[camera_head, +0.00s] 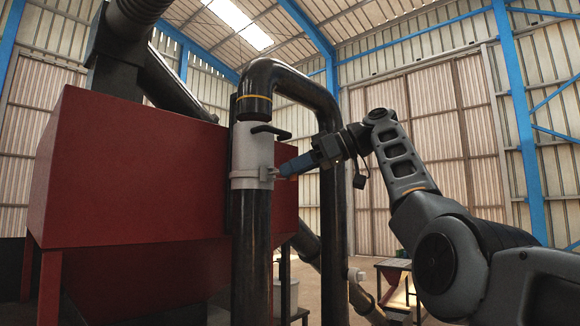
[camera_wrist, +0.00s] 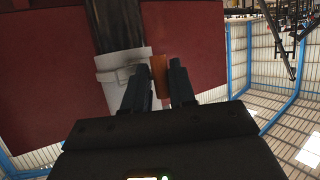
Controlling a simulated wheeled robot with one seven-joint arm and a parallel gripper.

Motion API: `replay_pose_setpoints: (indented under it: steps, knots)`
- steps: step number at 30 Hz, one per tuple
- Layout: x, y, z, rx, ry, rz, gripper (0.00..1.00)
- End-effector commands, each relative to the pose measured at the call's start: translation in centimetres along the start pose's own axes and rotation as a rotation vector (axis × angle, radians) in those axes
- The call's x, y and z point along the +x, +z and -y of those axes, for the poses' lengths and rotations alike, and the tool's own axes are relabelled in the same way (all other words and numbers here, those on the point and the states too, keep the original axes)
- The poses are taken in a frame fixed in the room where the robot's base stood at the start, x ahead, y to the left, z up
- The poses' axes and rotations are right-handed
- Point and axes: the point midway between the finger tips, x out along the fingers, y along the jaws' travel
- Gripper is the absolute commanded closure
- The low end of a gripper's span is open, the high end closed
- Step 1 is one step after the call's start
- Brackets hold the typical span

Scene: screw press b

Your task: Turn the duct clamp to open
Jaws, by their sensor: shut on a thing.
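The duct clamp (camera_head: 245,183) is a pale band around the lower end of a pale sleeve on the black upright duct. In the wrist view the pale band (camera_wrist: 115,75) shows left of the fingers. An orange-brown tab (camera_wrist: 159,72) stands beside it, between my fingertips. My gripper (camera_head: 282,170) reaches in from the right to the clamp's side, its blue part toward the band. In the wrist view my gripper (camera_wrist: 159,80) is shut on this tab. The tab's join to the band is partly hidden by the left finger.
A black handle (camera_head: 270,131) sticks out of the sleeve just above my gripper. A large red housing (camera_head: 130,185) stands behind the duct. The black pipe (camera_head: 335,220) comes down close to my wrist. Open room lies to the right.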

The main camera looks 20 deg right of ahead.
Motion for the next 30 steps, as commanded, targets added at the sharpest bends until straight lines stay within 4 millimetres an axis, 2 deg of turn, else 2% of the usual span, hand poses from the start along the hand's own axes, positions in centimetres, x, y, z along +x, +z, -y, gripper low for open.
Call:
replay_pose_setpoints:
  steps: [1,22,23,29,30]
  knots:
    - [0.55,-0.17,0.34,-0.008,-0.027,0.001,1.0]
    - [0.34,-0.11,-0.04,-0.026,-0.064,-0.003,1.0]
    - [0.34,-0.11,-0.04,-0.026,-0.064,-0.003,0.72]
    - [0.21,-0.04,-0.15,-0.024,-0.06,-0.002,0.53]
    - [0.18,-0.03,-0.17,-0.023,-0.059,-0.002,0.53]
